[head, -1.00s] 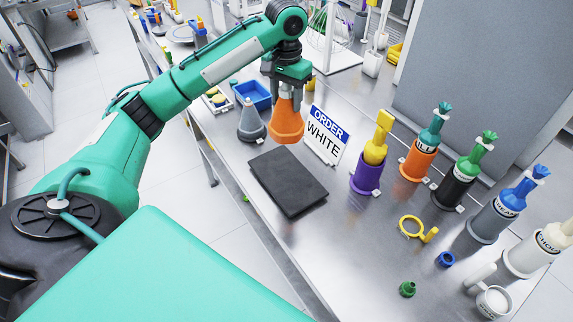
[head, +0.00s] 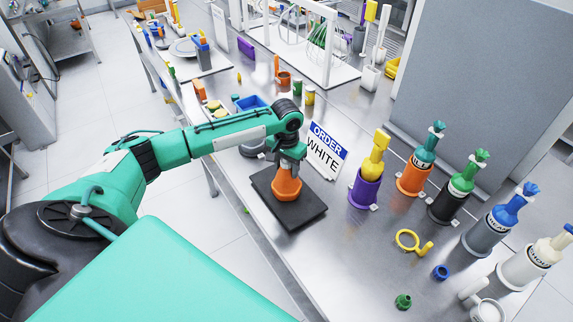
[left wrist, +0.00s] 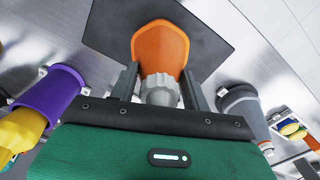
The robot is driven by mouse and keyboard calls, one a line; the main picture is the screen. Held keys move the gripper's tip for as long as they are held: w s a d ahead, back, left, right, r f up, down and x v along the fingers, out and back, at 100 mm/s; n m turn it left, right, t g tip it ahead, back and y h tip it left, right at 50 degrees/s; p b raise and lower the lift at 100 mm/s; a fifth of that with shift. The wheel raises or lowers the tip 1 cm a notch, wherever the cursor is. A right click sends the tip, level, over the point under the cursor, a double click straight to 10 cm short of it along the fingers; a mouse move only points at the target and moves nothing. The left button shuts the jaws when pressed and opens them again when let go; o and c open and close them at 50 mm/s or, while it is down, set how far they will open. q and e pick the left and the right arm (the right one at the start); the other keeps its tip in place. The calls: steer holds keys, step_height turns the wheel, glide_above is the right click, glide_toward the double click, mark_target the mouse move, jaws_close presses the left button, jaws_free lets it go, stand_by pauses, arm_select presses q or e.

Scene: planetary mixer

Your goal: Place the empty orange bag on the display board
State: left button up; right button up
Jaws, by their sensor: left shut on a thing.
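The orange bag (head: 286,188) hangs upright, wide end down, from my left gripper (head: 290,160). The gripper is shut on its grey neck. The bag is over the black display board (head: 262,184), a flat dark slab on the steel table. In the left wrist view the orange bag (left wrist: 160,50) sits between the two fingers of the left gripper (left wrist: 160,90), with the display board (left wrist: 110,25) behind it. I cannot tell whether the bag's lower end touches the board. My right gripper is not in view.
An "ORDER WHITE" sign (head: 325,152) stands just behind the board. A purple holder (head: 364,190) with a yellow bag (head: 376,153) is to the right, beside several other filled holders. A grey holder (left wrist: 242,108) is near the gripper in the left wrist view.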

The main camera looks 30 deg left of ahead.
arm_select(q)
steer(key=shift+f, duration=0.15)
steer(key=o, duration=1.4)
steer(key=shift+f, duration=0.1)
steer(key=shift+c, duration=0.2)
steer(key=shift+r, duration=0.45)
step_height(320, 180, up, 10)
steer(key=b, duration=0.3)
steer(key=shift+r+b, duration=0.25)
steer(key=shift+b, duration=0.1)
steer(key=shift+r, duration=0.45)
